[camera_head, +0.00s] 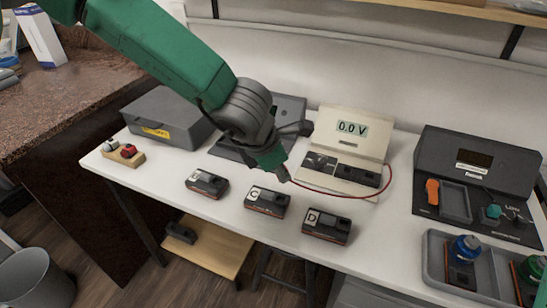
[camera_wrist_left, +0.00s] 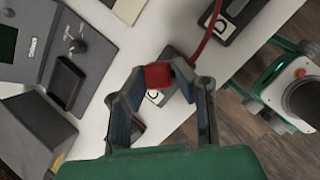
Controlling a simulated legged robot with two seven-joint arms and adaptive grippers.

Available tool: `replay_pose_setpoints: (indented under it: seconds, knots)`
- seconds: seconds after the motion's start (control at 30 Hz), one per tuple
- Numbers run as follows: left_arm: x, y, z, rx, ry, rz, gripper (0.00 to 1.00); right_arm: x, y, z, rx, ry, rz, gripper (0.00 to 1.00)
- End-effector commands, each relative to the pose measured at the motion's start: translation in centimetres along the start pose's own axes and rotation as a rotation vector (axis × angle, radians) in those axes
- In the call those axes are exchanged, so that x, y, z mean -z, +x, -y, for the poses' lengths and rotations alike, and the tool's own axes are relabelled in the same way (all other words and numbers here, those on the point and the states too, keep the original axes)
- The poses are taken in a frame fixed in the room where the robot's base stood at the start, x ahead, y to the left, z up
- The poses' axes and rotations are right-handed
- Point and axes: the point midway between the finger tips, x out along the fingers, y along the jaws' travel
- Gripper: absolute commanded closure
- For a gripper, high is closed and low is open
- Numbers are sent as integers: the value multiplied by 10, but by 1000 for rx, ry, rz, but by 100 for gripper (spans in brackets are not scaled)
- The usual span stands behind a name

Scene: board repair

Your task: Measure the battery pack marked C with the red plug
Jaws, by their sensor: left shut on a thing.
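My left gripper (camera_head: 279,174) is shut on the red plug (camera_wrist_left: 159,75), which shows between its fingertips in the left wrist view. The plug's red lead (camera_head: 330,194) runs to the beige meter (camera_head: 348,140), whose display reads 0.0 V. Battery pack C (camera_head: 266,203) is dark with a white letter label and lies flat on the white table. The gripper is over its back edge in the head view. Pack C also shows partly behind the plug in the left wrist view (camera_wrist_left: 154,97). I cannot tell whether plug and pack touch. My right gripper is not in view.
Pack D (camera_head: 327,226) lies to the right of C and another pack (camera_head: 207,184) to the left. A grey case (camera_head: 166,118) and a small wooden holder (camera_head: 124,156) are at the left. A dark station (camera_head: 475,165) and grey tray (camera_head: 435,260) are at the right.

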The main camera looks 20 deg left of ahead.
Motion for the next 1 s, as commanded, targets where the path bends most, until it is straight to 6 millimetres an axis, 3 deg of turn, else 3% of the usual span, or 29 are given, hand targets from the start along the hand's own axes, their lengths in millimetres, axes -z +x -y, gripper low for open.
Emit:
replay_pose_setpoints:
  seconds: [0.5,1.0]
  knots:
    - [14,35,8,-2,-1,-3,100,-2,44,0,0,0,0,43]
    - [19,46,10,-2,-2,-2,100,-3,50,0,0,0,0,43]
